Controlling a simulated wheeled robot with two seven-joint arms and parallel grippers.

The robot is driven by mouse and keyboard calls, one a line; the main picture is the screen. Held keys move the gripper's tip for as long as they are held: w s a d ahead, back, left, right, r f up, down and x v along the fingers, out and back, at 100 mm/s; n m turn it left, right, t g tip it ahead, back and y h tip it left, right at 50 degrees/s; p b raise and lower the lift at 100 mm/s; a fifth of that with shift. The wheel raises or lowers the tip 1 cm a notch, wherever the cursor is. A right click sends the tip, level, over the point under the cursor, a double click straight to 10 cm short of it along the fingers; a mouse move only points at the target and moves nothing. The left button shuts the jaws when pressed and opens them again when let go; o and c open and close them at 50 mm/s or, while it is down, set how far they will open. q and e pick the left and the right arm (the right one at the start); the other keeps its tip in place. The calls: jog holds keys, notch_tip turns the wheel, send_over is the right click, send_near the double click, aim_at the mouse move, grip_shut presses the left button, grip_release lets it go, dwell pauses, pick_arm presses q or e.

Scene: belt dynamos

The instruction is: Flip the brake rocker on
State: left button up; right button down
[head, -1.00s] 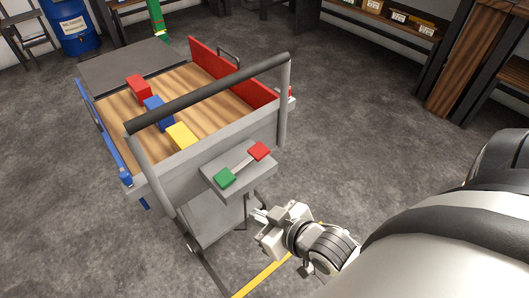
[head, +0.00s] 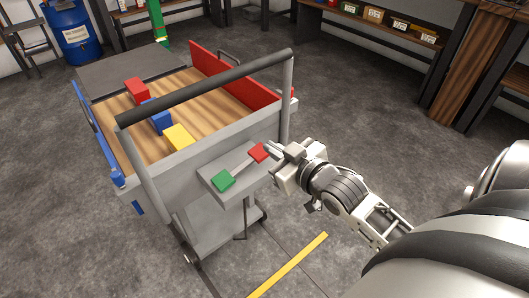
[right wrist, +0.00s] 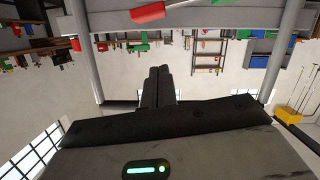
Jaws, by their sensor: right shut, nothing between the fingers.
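The brake rocker (head: 241,165) is a bar with a green pad (head: 223,181) at its left end and a red pad (head: 258,152) at its right end. It sits on a grey box on the end of the cart (head: 190,143), below the handle. My right gripper (head: 273,148) is shut and empty, its fingertips close beside the red pad; I cannot tell whether they touch. In the right wrist view the shut fingers (right wrist: 158,85) point toward the cart, with a red piece (right wrist: 148,12), likely the red pad, at the top. My left gripper is out of view.
The cart's dark handle bar (head: 205,90) rises above the rocker. Red, blue and yellow blocks lie on the wooden deck (head: 205,92). The floor right of the cart is clear, with a yellow strip (head: 288,265). A blue barrel (head: 75,35) stands behind.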

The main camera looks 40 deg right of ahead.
jog(key=w+f, duration=0.2)
jog(key=w, duration=0.1)
jog(key=w+f+b, duration=0.1)
jog(key=shift+w+d+f, duration=0.15)
jog(key=shift+w+f, duration=0.1)
jog(key=shift+w, duration=0.1)
jog(key=shift+d+f, duration=0.15)
jog(key=shift+f, duration=0.65)
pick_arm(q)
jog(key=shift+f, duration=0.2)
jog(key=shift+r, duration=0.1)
